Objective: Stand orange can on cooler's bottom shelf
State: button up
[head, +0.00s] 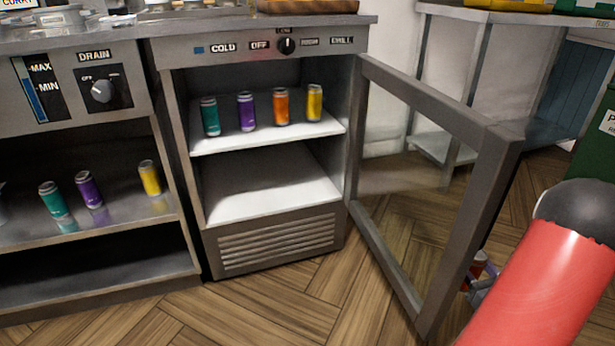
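The cooler (278,247) stands in the middle with its glass door (440,107) swung open to the right. Its bottom shelf (265,190) is bare and white. An orange can (480,263) shows at the lower right, partly hidden by the door's frame. My gripper (479,281) is around this can and looks shut on it, outside the cooler and right of the door. The door frame and my red arm hide much of the gripper. Another orange can (281,106) stands upright on the cooler's upper shelf (270,137).
Teal (210,116), purple (246,111) and yellow (314,102) cans share the upper shelf. Teal (54,200), purple (89,190) and yellow (150,178) cans stand on the left unit's shelf. The open door stands between my gripper and the cooler opening.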

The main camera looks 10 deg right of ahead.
aim_at(286, 183)
jog(key=k+j+z, duration=0.1)
jog(key=j+z, duration=0.15)
jog(key=j, duration=0.15)
jog(key=k+j+z, duration=0.1)
jog(key=j+z, duration=0.15)
jog(key=j, duration=0.2)
jog(key=j+u, duration=0.1)
jog(key=j, duration=0.4)
jog(key=i+l+u, duration=0.15)
jog(key=i+u, duration=0.2)
jog(key=i+l+u, duration=0.7)
jog(key=i, duration=0.05)
